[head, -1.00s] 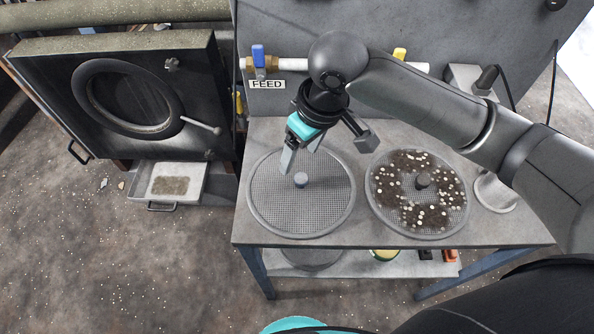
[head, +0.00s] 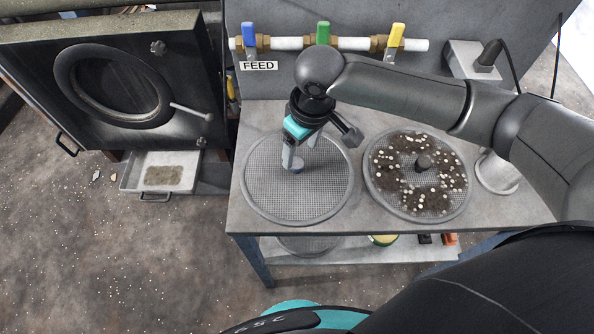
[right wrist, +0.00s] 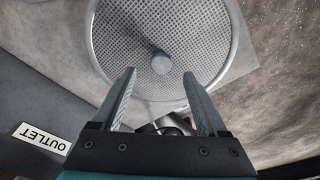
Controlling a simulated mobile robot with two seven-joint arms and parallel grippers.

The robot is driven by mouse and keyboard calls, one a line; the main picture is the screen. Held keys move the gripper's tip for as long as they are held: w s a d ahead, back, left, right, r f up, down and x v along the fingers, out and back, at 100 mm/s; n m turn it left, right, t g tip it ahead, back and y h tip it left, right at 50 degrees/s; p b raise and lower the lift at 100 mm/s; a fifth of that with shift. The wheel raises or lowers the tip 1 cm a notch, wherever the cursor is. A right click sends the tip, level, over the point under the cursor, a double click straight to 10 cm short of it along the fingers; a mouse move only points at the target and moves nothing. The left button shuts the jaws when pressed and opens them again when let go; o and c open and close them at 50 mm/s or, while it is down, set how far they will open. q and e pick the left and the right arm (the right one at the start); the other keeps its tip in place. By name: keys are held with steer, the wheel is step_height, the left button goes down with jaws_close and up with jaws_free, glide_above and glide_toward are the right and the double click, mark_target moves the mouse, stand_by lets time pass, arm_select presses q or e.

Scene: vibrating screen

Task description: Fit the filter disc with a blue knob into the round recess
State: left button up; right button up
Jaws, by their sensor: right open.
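The clean mesh filter disc (head: 322,199) lies flat on the metal table, its blue-grey knob (head: 297,168) standing up at the centre. My right gripper (head: 295,156) is open above this disc, at the knob. In the right wrist view the knob (right wrist: 161,64) shows between the two spread fingertips (right wrist: 160,76), with gaps on both sides; it is not gripped. The round recess (head: 118,86) with its thick dark ring is in the upright face of the machine at the left. My left gripper is not in view.
A second mesh disc (head: 382,200) with a dark knob, covered in soil and pale pellets, lies just right. Blue, green and yellow valves (head: 323,33) line the pipe behind. A handle rod (head: 190,111) sticks out beside the recess. A tray (head: 131,178) sits below it.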

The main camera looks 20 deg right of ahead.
mark_target(298, 163)
steer(key=f, duration=0.3)
steer(key=f+b, duration=0.1)
steer(key=f, duration=0.1)
steer(key=shift+w+a, duration=0.25)
steer(key=shift+w, duration=0.05)
steer(key=shift+r, duration=0.1)
jaws_close()
stand_by(0.9)
